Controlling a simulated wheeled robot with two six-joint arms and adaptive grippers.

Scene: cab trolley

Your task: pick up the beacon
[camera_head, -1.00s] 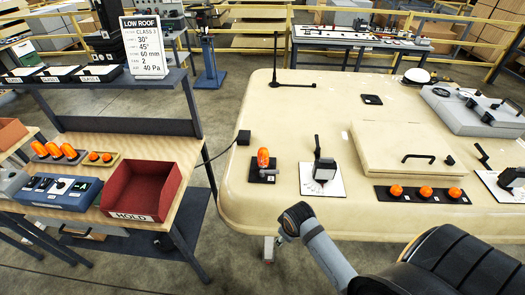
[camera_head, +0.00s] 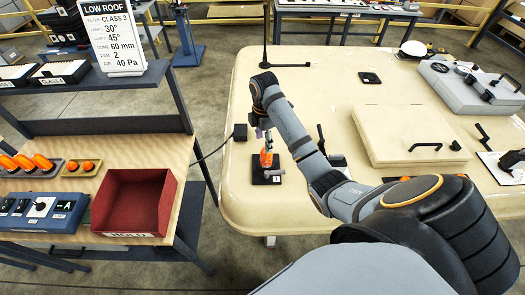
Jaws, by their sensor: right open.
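An orange beacon (camera_head: 265,160) stands upright on a small black base plate (camera_head: 277,178) near the left front of the cream roof panel (camera_head: 240,190). My right arm reaches over the panel from the lower right. My right gripper (camera_head: 266,150) points down over this beacon and is open, with its fingers at the beacon's upper part. The gripper is small in view and partly covers the beacon, so I cannot tell if the fingers touch it. My left gripper is not in view.
A workbench at the left holds a tray with several orange beacons (camera_head: 37,162), a tray of small orange domes (camera_head: 88,166), a red bin (camera_head: 138,200) and a blue control box (camera_head: 40,210). A LOW ROOF sign (camera_head: 112,40) stands on its shelf. A hatch (camera_head: 405,135) lies right of my arm.

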